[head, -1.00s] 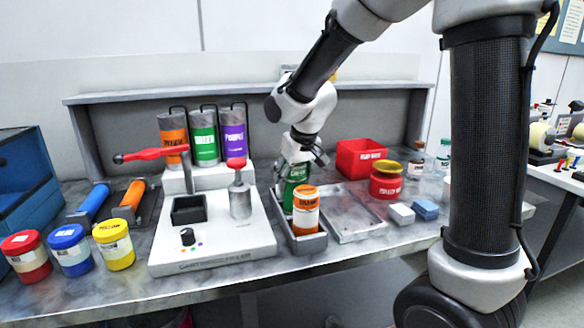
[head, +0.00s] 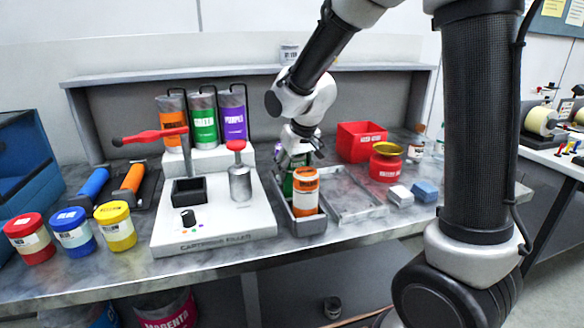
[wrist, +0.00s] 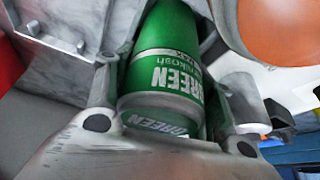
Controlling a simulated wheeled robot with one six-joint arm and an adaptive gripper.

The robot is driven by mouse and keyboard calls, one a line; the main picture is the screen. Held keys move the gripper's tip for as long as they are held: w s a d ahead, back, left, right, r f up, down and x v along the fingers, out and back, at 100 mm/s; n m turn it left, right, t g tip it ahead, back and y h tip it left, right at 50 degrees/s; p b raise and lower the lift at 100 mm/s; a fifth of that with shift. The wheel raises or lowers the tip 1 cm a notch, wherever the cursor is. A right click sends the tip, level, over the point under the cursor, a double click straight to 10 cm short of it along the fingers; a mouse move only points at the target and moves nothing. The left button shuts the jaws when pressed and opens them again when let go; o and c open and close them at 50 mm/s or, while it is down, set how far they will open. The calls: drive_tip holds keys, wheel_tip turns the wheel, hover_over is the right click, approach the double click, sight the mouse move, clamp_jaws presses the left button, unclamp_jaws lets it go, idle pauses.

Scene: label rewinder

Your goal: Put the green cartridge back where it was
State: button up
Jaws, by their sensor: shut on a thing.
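The green cartridge (head: 287,184) is upright at the back of the narrow grey tray (head: 308,228), behind an orange cartridge (head: 305,190). My gripper (head: 298,157) is shut on its upper part from above. In the wrist view the green cartridge (wrist: 165,85), with its white GREEN lettering, sits between the two fingers of my gripper (wrist: 168,140). The orange cartridge hides its lower part in the head view, so I cannot tell whether its base touches the tray floor.
The white cartridge filler (head: 215,230), with a red lever, stands left of the tray. An empty shallow grey tray (head: 358,214) lies to the right. A red bin (head: 360,142), a red jar (head: 386,165) and white and blue blocks (head: 425,190) are farther right.

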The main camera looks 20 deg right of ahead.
drive_tip(key=shift+f, duration=0.2)
drive_tip(key=o, duration=1.6)
drive_tip(key=v, duration=1.2)
drive_tip(key=shift+n+g+h, duration=0.3)
drive_tip(key=shift+g, duration=0.4)
drive_tip(key=s+f, duration=0.1)
drive_tip(key=s, duration=0.1)
drive_tip(key=s+d, duration=0.1)
drive_tip(key=s, duration=0.1)
drive_tip(key=s+d+f, duration=0.1)
drive_tip(key=shift+s+d+f, duration=0.1)
drive_tip(key=shift+s+f, duration=0.2)
drive_tip(key=shift+s, duration=0.1)
drive_tip(key=s+d+r+m, duration=0.1)
drive_tip(key=s+d, duration=0.5)
drive_tip(key=s, duration=0.2)
drive_tip(key=s+d+r+m+t, duration=0.1)
drive_tip(key=s+d+m, duration=0.1)
drive_tip(key=s+d, duration=0.3)
drive_tip(key=shift+s+d+r+t, duration=0.3)
drive_tip(key=shift+s+d+r, duration=0.1)
drive_tip(key=shift+s, duration=1.85)
